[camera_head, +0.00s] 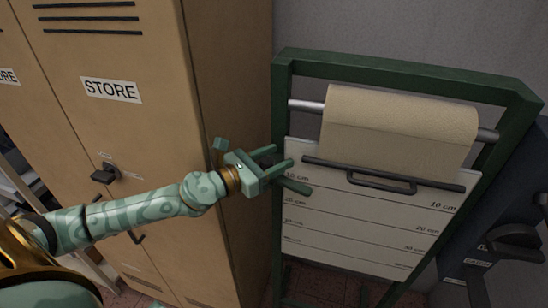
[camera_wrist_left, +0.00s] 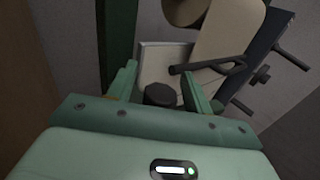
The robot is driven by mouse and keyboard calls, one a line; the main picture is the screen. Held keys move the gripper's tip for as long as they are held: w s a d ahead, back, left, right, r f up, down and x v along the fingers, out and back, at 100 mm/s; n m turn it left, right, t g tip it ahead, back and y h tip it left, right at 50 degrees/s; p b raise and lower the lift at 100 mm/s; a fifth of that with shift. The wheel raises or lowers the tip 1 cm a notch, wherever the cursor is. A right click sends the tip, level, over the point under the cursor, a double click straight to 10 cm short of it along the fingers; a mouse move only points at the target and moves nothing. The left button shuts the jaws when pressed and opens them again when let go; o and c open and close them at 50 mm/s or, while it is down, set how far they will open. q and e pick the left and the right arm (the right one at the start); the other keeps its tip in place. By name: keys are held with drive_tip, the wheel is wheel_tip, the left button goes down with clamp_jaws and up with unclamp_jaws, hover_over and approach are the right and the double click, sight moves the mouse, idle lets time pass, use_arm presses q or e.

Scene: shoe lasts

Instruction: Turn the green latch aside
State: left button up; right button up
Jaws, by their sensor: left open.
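My left gripper (camera_head: 292,169) is open at the left edge of a green-framed paper-roll stand (camera_head: 282,100). Its green fingers point right, toward the stand's white board. In the left wrist view the open gripper (camera_wrist_left: 159,76) shows a dark round knob (camera_wrist_left: 160,95) between its fingers; nothing is clamped. I cannot make out a separate green latch for certain. Green prongs beside the board's left edge blend with my fingers, and the gripper may hide part of it. My right gripper is not in view.
A dark bar with a handle (camera_head: 383,183) crosses the stand below a beige paper roll (camera_head: 400,125). A tan locker (camera_head: 100,60) marked STORE stands close behind my left arm. A dark machine (camera_head: 500,225) stands at the right.

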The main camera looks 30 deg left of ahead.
use_arm(q)
drive_tip(key=shift+r, duration=0.4)
wheel_tip(320, 180, up, 4)
drive_tip(key=shift+s+d+f+p, duration=0.15)
drive_tip(key=shift+f+p, duration=0.1)
drive_tip(key=shift+p, duration=0.8)
drive_tip(key=s+d+r+p, duration=0.6)
drive_tip(key=s+r, duration=0.2)
drive_tip(key=s, duration=0.3)
drive_tip(key=shift+s+d+r, duration=0.3)
drive_tip(key=shift+s+r, duration=0.05)
drive_tip(key=shift+s, duration=0.05)
